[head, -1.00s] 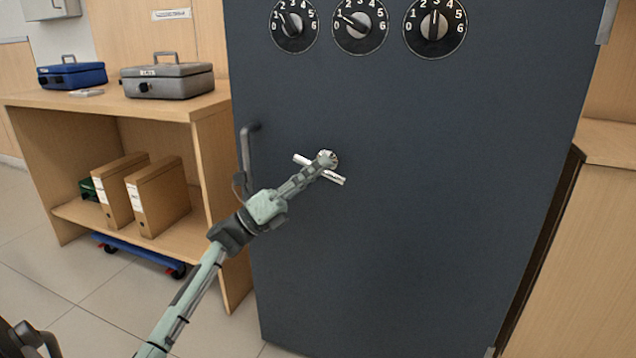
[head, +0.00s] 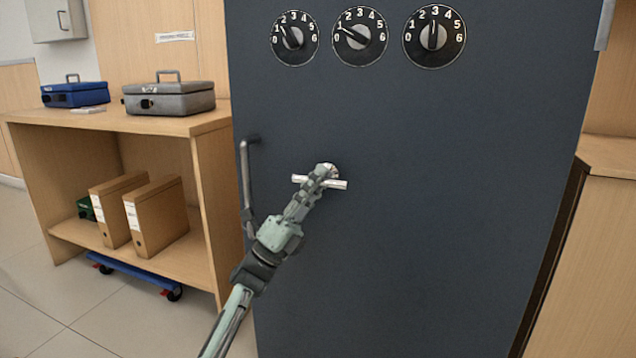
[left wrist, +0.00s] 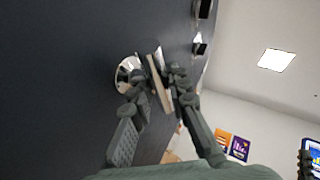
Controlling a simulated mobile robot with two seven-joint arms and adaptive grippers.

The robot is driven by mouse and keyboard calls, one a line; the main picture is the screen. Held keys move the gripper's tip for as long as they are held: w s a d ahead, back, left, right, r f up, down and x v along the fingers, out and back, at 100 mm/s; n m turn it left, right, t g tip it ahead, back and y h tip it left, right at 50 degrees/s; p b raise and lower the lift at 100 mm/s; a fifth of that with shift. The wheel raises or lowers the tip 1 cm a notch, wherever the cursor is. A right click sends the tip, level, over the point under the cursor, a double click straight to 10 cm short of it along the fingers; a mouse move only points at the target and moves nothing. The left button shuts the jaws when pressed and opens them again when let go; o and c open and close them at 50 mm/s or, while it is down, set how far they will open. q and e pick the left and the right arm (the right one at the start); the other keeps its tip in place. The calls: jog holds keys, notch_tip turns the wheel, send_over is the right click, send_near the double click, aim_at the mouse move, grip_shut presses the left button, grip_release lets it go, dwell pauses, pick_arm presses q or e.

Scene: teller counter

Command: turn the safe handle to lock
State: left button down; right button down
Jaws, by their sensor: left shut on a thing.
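The dark blue-grey safe door (head: 420,230) fills the middle of the head view. Its silver T-shaped handle (head: 340,184) sits left of centre on the door, with the crossbar near level and tilted slightly down to the right. My left gripper (head: 322,178) is shut on the handle, covering part of the crossbar and hub. In the left wrist view the gripper's fingers (left wrist: 158,95) are around the handle's bar (left wrist: 158,84), with the round shiny hub (left wrist: 127,74) beside them against the door. My right gripper is not in view.
Three numbered dials (head: 435,36) are above the handle. A vertical grey pull handle (head: 246,175) is on the door's left edge, close to my arm. A wooden shelf (head: 215,165) with cash boxes and binders stands left; a wooden cabinet (head: 590,250) stands right.

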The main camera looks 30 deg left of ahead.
pick_arm(q)
jog(key=c, duration=1.4)
grip_release()
jog(key=shift+c, duration=0.2)
jog(key=v, duration=1.2)
jog(key=shift+d, duration=0.1)
